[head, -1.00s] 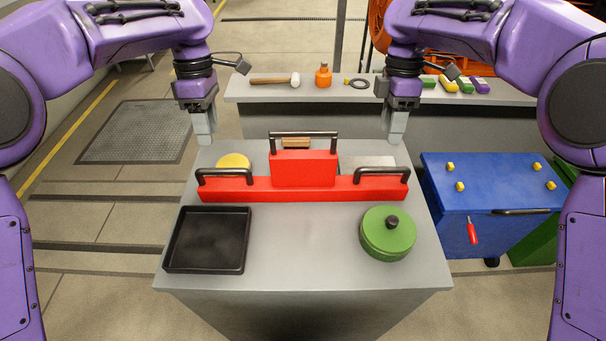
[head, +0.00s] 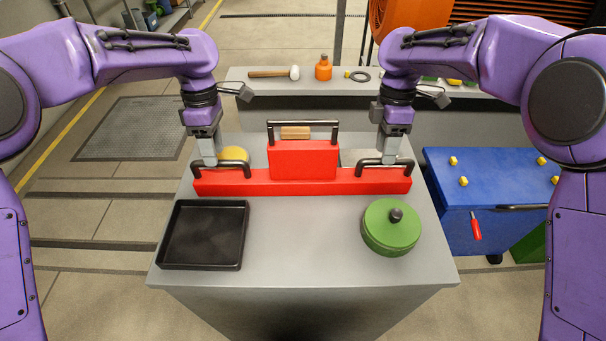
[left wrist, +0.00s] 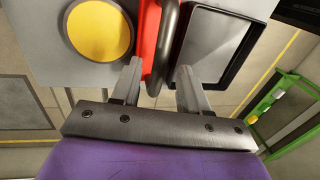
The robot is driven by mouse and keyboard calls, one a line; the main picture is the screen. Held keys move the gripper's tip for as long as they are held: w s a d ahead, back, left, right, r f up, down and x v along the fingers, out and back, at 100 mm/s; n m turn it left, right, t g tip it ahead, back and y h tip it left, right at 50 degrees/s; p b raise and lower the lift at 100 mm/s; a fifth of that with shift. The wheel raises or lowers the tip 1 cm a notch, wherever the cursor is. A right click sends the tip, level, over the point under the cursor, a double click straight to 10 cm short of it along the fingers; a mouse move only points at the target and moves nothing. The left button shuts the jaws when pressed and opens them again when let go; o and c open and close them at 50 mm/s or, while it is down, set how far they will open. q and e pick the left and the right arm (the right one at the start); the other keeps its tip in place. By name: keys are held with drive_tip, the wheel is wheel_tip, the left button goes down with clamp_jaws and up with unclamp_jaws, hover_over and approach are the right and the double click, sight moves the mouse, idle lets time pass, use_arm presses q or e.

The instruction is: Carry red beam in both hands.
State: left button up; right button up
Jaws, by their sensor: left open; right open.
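The red beam (head: 303,186) lies across the grey table, with a black handle at each end and a taller, black-handled red block (head: 303,160) at its middle. My left gripper (head: 209,159) is open at the left end handle (head: 236,163). In the left wrist view its two fingers (left wrist: 158,80) stand either side of the black handle bar (left wrist: 165,40), with gaps beside it. My right gripper (head: 390,156) is open at the right end handle (head: 362,165); its fingertips are partly hidden by that handle. The beam rests on the table.
A black tray (head: 203,235) is at the table's front left and a green lidded pot (head: 388,235) at front right. A yellow disc (head: 235,153) lies behind the beam. A blue chest (head: 485,185) stands right of the table. The front middle is clear.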

use_arm(q)
drive_tip(key=shift+s+f, duration=0.2)
drive_tip(key=shift+f, duration=0.85)
drive_tip(key=shift+s+f, duration=0.2)
drive_tip(key=shift+f, duration=0.8)
use_arm(e)
drive_tip(key=shift+s+f, duration=0.2)
drive_tip(key=shift+f, duration=0.85)
drive_tip(key=shift+s+f, duration=0.2)
drive_tip(key=shift+f, duration=0.8)
use_arm(q)
clamp_jaws()
use_arm(e)
clamp_jaws()
use_arm(q)
drive_tip(key=shift+w+r, duration=0.1)
use_arm(e)
drive_tip(key=shift+w+r, duration=0.1)
